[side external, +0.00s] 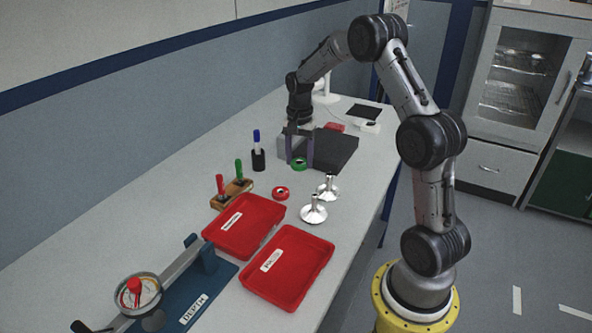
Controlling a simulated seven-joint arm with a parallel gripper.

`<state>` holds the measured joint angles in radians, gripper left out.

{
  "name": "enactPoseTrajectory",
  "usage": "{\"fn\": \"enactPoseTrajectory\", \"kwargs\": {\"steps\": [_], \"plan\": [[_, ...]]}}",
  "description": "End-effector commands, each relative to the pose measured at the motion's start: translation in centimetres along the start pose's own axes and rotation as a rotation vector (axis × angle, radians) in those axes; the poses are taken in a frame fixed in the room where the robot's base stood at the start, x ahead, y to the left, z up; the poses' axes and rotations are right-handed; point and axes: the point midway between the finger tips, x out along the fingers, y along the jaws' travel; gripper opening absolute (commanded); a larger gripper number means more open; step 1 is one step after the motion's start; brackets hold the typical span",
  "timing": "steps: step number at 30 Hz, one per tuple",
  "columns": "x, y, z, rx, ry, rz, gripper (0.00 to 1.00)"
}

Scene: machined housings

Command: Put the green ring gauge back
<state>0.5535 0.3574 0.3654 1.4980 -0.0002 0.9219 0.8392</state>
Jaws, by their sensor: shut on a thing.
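The green ring gauge (299,165) is a small green ring with a dark centre. My gripper (299,160) points down with its fingers on either side of the green ring and is shut on it. The ring is in front of a dark grey case (334,150); I cannot tell how high above the table it is. A red ring (281,193) of similar shape lies on the table nearer the camera. A wooden block (232,195) with red-handled and green-handled tools in it stands to the left.
Two shiny metal flanged parts (313,209) stand right of the red ring. Two labelled red trays (318,250) and a blue fixture (207,290) marked "DEPTH" lie nearer. A black pen cup (258,160) stands near the wall. Bare table (355,185) lies along the right edge.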

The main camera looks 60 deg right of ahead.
Motion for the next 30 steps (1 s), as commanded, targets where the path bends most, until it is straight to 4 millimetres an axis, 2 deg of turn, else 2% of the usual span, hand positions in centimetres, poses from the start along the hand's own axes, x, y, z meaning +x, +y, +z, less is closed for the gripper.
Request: {"fn": "enactPoseTrajectory", "kwargs": {"steps": [3, 10, 17, 29, 30], "plan": [[1.2, -0.8, -0.7, 0.000, 0.001, -0.001, 0.00], [2.3, -1.5, -1.3, 0.000, 0.001, -0.001, 0.00], [5.2, -1.5, -1.3, 0.000, 0.000, 0.000, 0.00], [5.7, -1.5, -1.3, 0.000, 0.002, -0.002, 0.00], [5.6, -1.5, -1.3, 0.000, 0.001, -0.002, 0.68]]}}
